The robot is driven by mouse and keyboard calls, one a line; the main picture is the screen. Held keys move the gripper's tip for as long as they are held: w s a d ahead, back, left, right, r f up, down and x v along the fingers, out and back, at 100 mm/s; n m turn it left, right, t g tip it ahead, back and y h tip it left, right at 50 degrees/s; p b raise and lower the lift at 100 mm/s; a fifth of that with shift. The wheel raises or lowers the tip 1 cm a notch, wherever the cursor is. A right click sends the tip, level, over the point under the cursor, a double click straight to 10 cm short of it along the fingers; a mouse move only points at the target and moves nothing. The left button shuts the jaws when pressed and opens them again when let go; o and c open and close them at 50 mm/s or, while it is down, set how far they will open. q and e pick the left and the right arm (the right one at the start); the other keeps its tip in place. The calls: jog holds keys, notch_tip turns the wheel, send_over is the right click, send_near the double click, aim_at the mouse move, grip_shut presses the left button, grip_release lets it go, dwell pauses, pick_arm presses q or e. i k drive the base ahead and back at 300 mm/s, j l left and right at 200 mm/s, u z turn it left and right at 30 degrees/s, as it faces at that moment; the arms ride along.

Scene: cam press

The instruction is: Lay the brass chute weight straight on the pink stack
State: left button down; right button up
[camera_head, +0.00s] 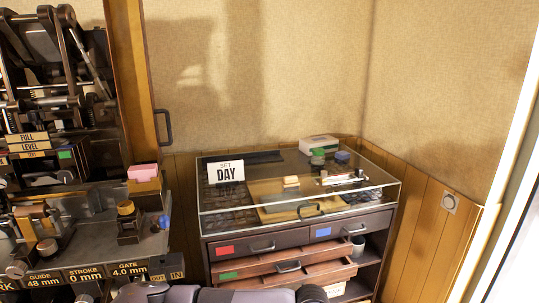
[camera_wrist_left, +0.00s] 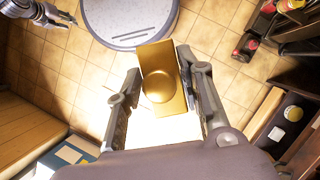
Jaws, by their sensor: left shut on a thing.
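The brass chute weight (camera_wrist_left: 160,82) is a gold plate with a round knob in the left wrist view. My left gripper (camera_wrist_left: 160,68) is shut on it, with one finger on either side, and holds it above the floor. The pink stack (camera_head: 144,172) shows in the head view at left, on top of a yellowish block at the machine's right side. The left gripper and the weight are out of the head view; only part of my arm shows at its bottom edge. My right gripper (camera_wrist_left: 50,14) appears at the top left of the left wrist view, too small to judge.
The dark machine (camera_head: 60,90) with labelled gauges stands at the left. A brass-capped post (camera_head: 127,215) is in front of the pink stack.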

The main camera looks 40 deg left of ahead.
aim_at(143, 167)
jog(key=i+l+u, duration=0.15)
jog(key=i, duration=0.3)
jog(key=i+l+u, duration=0.2)
jog(key=i, duration=0.25)
jog(key=i+u, duration=0.25)
jog(key=u, duration=0.2)
jog(key=i+l+u, duration=0.15)
jog(key=u, duration=0.3)
jog(key=i+l+u, duration=0.2)
jog(key=u, duration=0.25)
jog(key=i+l+u, duration=0.25)
jog(key=u, duration=0.2)
